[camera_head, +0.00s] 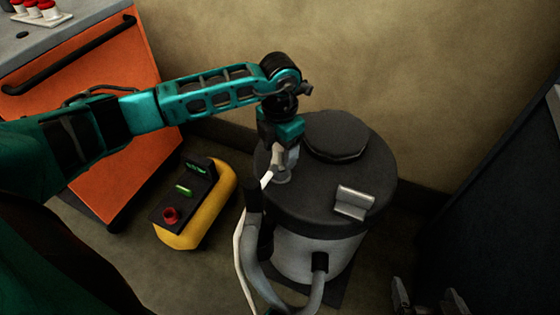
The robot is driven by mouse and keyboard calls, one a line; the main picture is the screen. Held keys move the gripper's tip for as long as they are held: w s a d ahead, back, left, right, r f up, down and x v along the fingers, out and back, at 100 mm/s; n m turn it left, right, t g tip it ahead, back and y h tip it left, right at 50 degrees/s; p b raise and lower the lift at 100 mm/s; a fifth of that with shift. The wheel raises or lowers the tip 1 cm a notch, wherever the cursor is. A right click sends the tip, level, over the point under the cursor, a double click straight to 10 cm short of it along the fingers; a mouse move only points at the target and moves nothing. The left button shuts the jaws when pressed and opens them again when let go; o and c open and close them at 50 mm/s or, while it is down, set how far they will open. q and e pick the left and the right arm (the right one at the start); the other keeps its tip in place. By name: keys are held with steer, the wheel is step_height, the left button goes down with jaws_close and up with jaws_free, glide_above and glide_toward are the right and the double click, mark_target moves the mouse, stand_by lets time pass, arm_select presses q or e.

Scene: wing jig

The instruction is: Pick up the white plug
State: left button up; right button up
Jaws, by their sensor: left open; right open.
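My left gripper (281,172) points down over the left part of the dark lid of a grey canister vacuum (315,250). Its jaws are open. A thin white piece (267,179), probably the white plug or the end of its cord, shows right beside the fingers at the lid's left edge. The white cord (238,245) runs down from there along the vacuum's left side. The fingers hide part of this spot, and I cannot tell whether they touch the plug. My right gripper (429,298) is open and empty at the bottom right, away from the vacuum.
A grey hose (254,262) curves down the vacuum's left front. A metal latch (354,201) sits on the lid. A yellow box (221,190) with a red button stands on the floor to the left, by an orange cabinet (75,85). A dark panel (500,190) bounds the right.

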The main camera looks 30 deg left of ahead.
arm_select(q)
steer(key=shift+c, duration=0.5)
steer(key=c, duration=1)
arm_select(e)
steer(key=shift+w+r, duration=0.1)
steer(key=shift+w, duration=0.05)
arm_select(q)
steer(key=shift+r, duration=0.15)
step_height(320, 180, up, 23)
steer(key=p, duration=0.5)
arm_select(e)
steer(key=r, duration=0.2)
steer(key=d+r, duration=0.1)
steer(key=shift+s+d+r, duration=0.1)
steer(key=shift+s+r, duration=0.05)
steer(key=shift+s, duration=0.1)
